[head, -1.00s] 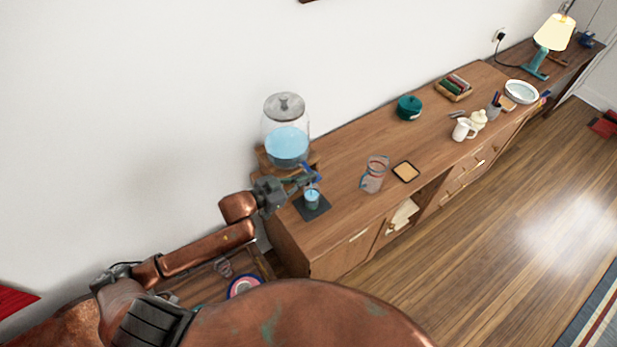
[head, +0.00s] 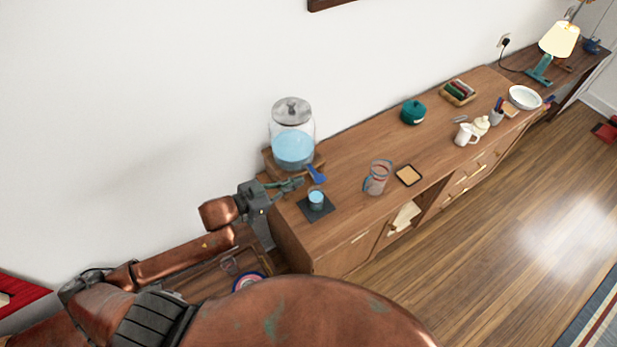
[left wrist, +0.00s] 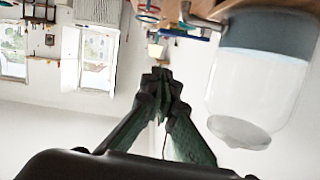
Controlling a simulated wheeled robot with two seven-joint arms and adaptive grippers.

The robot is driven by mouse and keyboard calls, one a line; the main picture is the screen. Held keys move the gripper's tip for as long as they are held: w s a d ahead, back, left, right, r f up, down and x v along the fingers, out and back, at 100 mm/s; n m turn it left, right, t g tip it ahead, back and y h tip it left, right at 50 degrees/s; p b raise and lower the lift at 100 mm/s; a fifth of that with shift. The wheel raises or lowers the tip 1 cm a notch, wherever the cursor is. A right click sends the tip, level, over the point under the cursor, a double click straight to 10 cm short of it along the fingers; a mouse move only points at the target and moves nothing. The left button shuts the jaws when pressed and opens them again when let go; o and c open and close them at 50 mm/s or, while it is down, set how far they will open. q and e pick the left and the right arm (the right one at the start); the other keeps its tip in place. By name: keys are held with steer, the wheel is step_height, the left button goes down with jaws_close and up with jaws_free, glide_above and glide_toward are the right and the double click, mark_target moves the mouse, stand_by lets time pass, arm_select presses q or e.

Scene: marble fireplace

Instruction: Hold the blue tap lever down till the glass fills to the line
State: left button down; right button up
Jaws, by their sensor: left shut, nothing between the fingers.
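A glass dispenser (head: 293,142) of blue water with a grey lid stands on a wooden stand at the near end of the sideboard; it appears upside down in the left wrist view (left wrist: 258,80). Its blue tap lever (head: 316,174) sticks out at the front. Below it, a small glass (head: 316,198) holding blue water stands on a dark mat (head: 322,212). The fill line is too small to make out. My left gripper (head: 298,184) is shut and empty, just left of the lever and apparently clear of it. Its closed fingertips show in the left wrist view (left wrist: 158,76). My right gripper is out of view.
A clear jug (head: 378,178) stands right of the glass, beside a black-edged square coaster (head: 408,175). A teal pot (head: 413,112), a white pitcher (head: 466,134) and a lamp (head: 558,42) are farther along. Bare sideboard top lies behind the jug.

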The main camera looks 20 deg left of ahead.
arm_select(q)
steer(key=v, duration=0.2)
steer(key=shift+s+a+r, duration=0.1)
steer(key=shift+s+r, duration=0.05)
steer(key=shift+s, duration=0.05)
stand_by(0.4)
stand_by(0.8)
